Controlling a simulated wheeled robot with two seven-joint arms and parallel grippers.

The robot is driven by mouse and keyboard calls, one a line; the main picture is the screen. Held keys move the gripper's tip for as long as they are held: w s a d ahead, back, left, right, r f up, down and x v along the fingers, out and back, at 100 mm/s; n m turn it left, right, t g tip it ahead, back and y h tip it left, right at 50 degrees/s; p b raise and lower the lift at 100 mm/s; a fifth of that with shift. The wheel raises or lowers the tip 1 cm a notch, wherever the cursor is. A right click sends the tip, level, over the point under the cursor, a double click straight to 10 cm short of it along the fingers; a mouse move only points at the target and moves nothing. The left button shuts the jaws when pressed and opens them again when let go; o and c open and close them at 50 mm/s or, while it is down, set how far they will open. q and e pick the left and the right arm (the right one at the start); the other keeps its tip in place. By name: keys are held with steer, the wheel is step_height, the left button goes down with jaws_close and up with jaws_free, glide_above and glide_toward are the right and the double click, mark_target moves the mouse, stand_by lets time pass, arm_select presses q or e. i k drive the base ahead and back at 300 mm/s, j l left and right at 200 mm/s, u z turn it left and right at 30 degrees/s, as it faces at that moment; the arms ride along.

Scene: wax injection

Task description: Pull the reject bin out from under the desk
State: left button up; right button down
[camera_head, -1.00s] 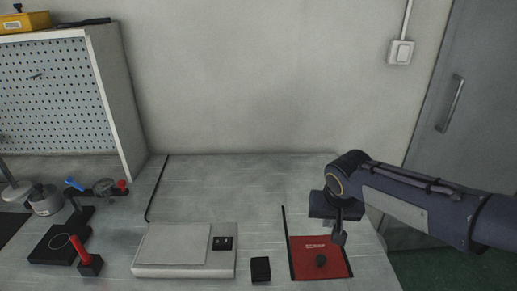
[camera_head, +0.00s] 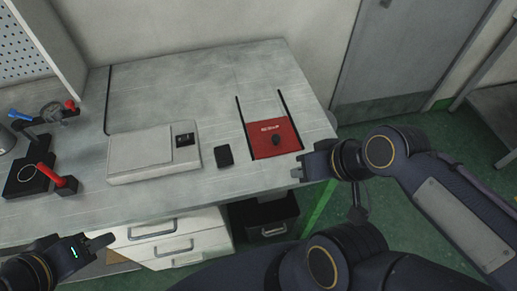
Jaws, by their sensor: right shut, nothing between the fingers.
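The reject bin appears to be the black box (camera_head: 287,211) under the desk (camera_head: 190,72), right of the white drawers, with a metal handle (camera_head: 273,230) on its front. Its lower part is hidden behind my arm. My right gripper (camera_head: 297,174) is shut and empty at the desk's front right edge, above and apart from the bin. My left gripper (camera_head: 112,239) is at the lower left, in front of the desk and left of the bin. Its jaws show side-on, so I cannot tell if they are open.
White drawers (camera_head: 205,248) stand left of the bin. A red plate (camera_head: 262,148), a white flat device (camera_head: 145,162) and a small black block (camera_head: 224,156) lie on the desk. Green floor (camera_head: 400,125) is open at the right, before a grey door (camera_head: 390,60).

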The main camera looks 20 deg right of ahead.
mark_target(256, 216)
steer(key=k+z, duration=0.1)
steer(key=z, duration=0.3)
steer(key=k+l+z, duration=0.1)
steer(key=z, duration=0.3)
